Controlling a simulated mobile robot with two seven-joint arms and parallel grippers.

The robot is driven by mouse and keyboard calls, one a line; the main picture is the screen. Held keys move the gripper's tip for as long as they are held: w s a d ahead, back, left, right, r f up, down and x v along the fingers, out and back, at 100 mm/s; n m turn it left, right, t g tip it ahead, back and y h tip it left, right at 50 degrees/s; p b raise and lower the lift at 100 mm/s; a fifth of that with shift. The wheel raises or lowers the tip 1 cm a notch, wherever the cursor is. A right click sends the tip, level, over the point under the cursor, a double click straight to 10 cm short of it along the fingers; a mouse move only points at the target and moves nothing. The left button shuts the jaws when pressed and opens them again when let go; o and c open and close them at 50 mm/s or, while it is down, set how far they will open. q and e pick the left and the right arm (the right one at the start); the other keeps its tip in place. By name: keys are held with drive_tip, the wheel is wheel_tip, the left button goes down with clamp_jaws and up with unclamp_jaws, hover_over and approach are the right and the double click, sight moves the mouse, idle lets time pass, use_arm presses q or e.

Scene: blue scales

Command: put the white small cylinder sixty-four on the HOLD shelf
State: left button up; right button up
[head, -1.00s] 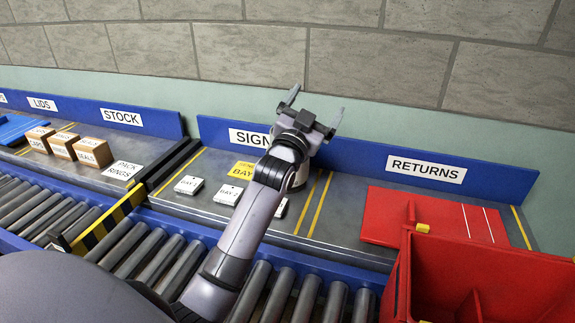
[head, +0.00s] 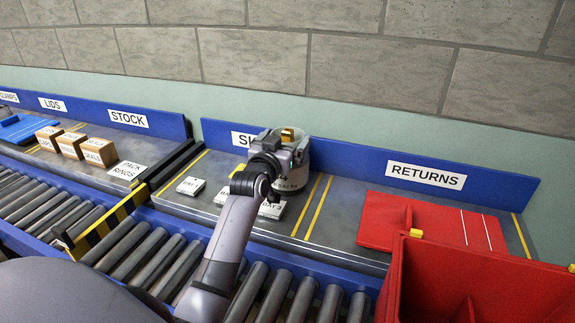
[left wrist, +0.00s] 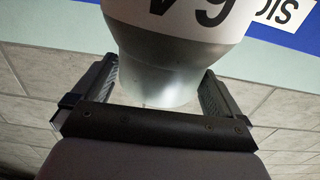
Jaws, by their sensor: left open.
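A white cylinder (head: 293,181) stands on the bay under the half-hidden SIGN board (head: 243,140). My left gripper (head: 287,150) is open at its top. In the left wrist view the cylinder (left wrist: 170,65) shows a metallic grey end and a white band with upside-down black characters, cut off by the frame. Its grey end sits between my left gripper's two fingers (left wrist: 155,95), with gaps showing on both sides. The full number cannot be read. No HOLD label shows. My right gripper is not in view.
A red tray (head: 390,222) lies under RETURNS, with a red bin (head: 400,270) in front. Cardboard boxes (head: 70,145) stand under STOCK. A roller conveyor (head: 120,245) runs along the front.

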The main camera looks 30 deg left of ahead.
use_arm(q)
drive_tip(key=shift+x, duration=1)
drive_tip(key=shift+s, duration=0.1)
drive_tip(key=c, duration=1.5)
drive_tip(key=shift+r, duration=0.15)
drive_tip(key=shift+c, duration=1.1)
drive_tip(key=shift+r, duration=0.1)
